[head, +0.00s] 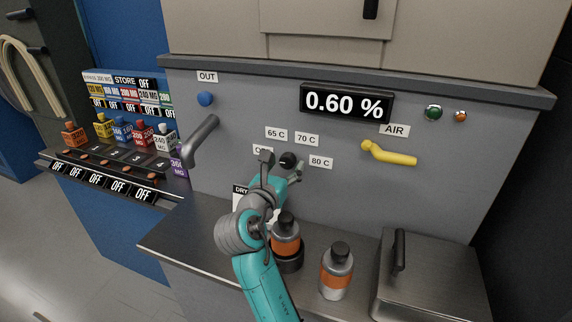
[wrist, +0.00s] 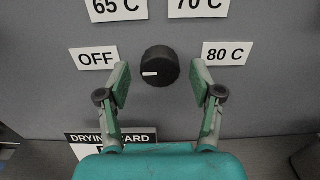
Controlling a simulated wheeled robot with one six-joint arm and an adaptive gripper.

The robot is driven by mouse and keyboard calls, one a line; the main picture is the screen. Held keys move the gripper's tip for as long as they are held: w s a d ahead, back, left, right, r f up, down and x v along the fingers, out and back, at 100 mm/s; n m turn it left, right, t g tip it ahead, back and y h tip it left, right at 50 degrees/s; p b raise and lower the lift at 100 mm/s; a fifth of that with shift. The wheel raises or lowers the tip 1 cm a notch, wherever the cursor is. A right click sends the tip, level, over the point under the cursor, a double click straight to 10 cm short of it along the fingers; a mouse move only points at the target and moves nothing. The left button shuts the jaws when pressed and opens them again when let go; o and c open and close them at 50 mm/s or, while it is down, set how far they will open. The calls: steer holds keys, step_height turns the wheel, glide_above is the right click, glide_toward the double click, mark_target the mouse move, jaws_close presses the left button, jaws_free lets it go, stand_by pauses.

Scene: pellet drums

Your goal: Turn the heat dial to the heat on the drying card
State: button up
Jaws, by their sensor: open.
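The heat dial (wrist: 160,66) is a round black knob on the grey panel, with a white mark at its left side, facing the OFF label (wrist: 97,58). Labels 65 C (wrist: 117,8), 70 C (wrist: 199,6) and 80 C (wrist: 228,53) surround it. The dial also shows in the head view (head: 287,159). My gripper (wrist: 160,80) is open, with one finger to each side of the dial in the picture; contact cannot be told. The drying card (wrist: 84,138) is below, mostly hidden by my gripper, its heat unreadable. In the head view only its "DRY" corner (head: 240,190) shows.
A grey lever (head: 200,140) and a yellow AIR handle (head: 390,154) stick out from the panel either side. Two orange-banded bottles (head: 336,272) stand on the metal counter below, near my arm. A lidded metal box (head: 430,285) is at right. A display (head: 346,104) reads 0.60 %.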

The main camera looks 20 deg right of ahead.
steer(key=shift+w+d, duration=0.35)
steer(key=c, duration=1.1)
steer(key=shift+c, duration=0.2)
